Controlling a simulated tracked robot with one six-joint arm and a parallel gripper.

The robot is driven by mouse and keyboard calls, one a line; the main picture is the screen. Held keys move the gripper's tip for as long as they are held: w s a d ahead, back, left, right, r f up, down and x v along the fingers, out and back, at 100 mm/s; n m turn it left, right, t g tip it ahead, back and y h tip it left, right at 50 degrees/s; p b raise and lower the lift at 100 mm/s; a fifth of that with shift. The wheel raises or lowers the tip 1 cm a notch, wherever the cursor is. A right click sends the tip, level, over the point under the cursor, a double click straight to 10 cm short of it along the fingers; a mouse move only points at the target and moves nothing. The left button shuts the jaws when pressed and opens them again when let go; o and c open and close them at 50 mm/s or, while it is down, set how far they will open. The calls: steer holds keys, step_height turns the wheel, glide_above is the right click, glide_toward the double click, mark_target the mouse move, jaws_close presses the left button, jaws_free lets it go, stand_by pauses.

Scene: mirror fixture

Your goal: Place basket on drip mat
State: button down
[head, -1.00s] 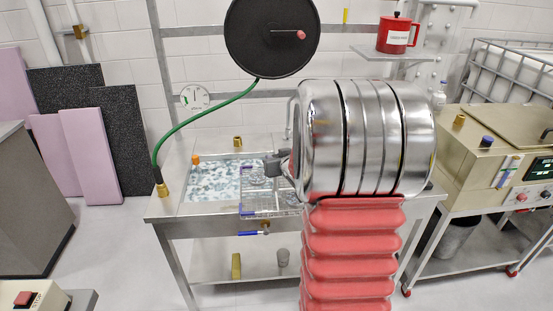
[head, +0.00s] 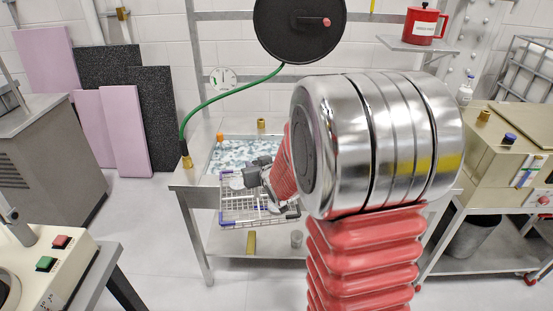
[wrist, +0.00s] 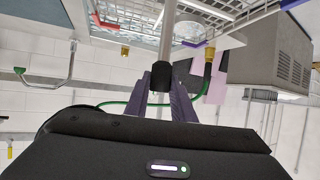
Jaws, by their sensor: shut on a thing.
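The wire basket (head: 238,208) hangs in front of the steel bench's tank, in the head view. It has blue and purple corner pieces and holds pale round pieces. My gripper (head: 256,174) is shut on the basket's handle. In the wrist view, the gripper's fingers (wrist: 165,95) close around a grey handle rod (wrist: 168,40), and basket wires (wrist: 240,14) show along the top. I cannot make out a drip mat in either view. My arm hides part of the basket's right side.
The steel bench has a tank of bluish speckled liquid (head: 240,150), with a green hose (head: 225,95) over it. A machine with red and green buttons (head: 45,262) stands at lower left. A beige unit (head: 500,150) stands at right. Floor is clear between bench and left machine.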

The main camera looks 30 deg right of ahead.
steer(key=w+a+f+n+y, duration=0.2)
steer(key=a, duration=1.7)
steer(key=shift+y, duration=0.4)
steer(key=shift+s, duration=0.1)
